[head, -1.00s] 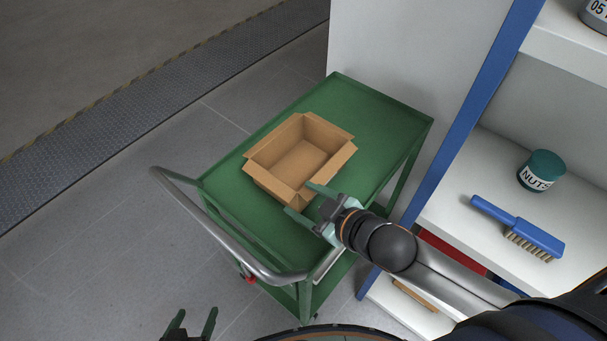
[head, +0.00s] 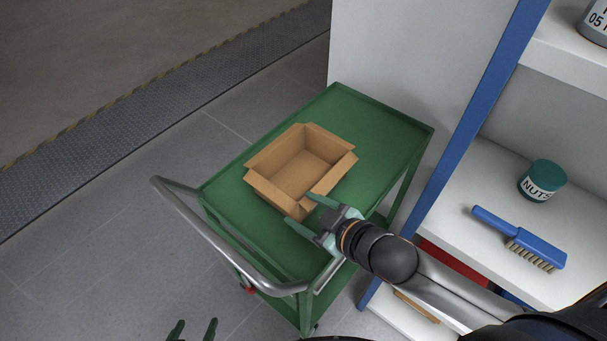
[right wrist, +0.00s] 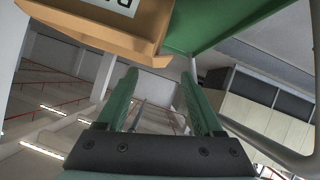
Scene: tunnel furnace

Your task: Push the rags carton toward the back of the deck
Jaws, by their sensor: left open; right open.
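The open, empty cardboard carton (head: 300,166) sits on the green deck (head: 375,125) of a cart. Its flaps are folded outward, and no rags show inside. My right gripper (head: 303,212) is open at the carton's near corner, one fingertip close against or over the near flap; whether it touches is unclear. In the right wrist view the carton (right wrist: 95,28) shows at the upper left with part of a white label, beyond the open green fingers (right wrist: 160,100). My left gripper (head: 192,331) is open and empty at the bottom edge, away from the cart.
The cart's curved metal handle (head: 205,235) rises at its left end. A white shelf with a blue post (head: 470,120) stands close on the right, holding a nuts jar (head: 542,181) and a blue brush (head: 520,238). The deck beyond the carton is clear.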

